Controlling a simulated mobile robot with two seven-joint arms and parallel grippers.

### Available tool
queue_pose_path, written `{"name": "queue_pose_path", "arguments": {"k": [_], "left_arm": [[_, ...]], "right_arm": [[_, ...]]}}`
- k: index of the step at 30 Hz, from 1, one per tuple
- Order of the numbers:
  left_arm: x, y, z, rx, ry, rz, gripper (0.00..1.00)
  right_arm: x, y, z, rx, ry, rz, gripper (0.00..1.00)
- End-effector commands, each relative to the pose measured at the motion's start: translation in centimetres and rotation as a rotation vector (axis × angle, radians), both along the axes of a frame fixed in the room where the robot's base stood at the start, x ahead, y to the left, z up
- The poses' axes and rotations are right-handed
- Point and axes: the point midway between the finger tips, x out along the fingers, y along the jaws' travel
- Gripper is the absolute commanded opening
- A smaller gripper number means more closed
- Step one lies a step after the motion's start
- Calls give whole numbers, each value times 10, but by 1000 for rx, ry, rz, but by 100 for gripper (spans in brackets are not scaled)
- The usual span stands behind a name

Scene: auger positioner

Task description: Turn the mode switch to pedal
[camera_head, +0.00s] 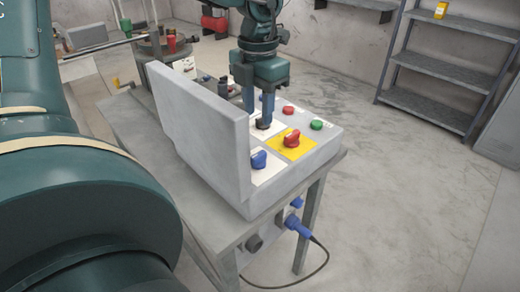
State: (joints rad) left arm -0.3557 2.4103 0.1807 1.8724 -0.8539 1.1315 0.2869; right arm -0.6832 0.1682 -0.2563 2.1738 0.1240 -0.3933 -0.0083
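A grey control box (318,150) with its lid (205,120) raised stands on a table. Its panel has a blue rotary switch (259,160) on a white plate, a red rotary switch (292,138) on a yellow plate, and a dark knob (263,124) on another white plate. I cannot read which one is the mode switch. My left gripper (258,114) points down over the panel with its blue fingers apart. One finger is at the dark knob and partly hides it; whether they touch is unclear. My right gripper is not in view.
A red button (288,110) and a green button (317,125) sit along the panel's far edge. The raised lid stands close beside my gripper. A blue plug (299,226) with a cable hangs at the table's front. A grey shelf (443,84) stands at the back right; the floor between is clear.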

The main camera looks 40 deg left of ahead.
Motion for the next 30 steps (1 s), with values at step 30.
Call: {"name": "queue_pose_path", "arguments": {"k": [30], "left_arm": [[-1,0,-111,-5,-1,-2,33]], "right_arm": [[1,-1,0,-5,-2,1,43]]}}
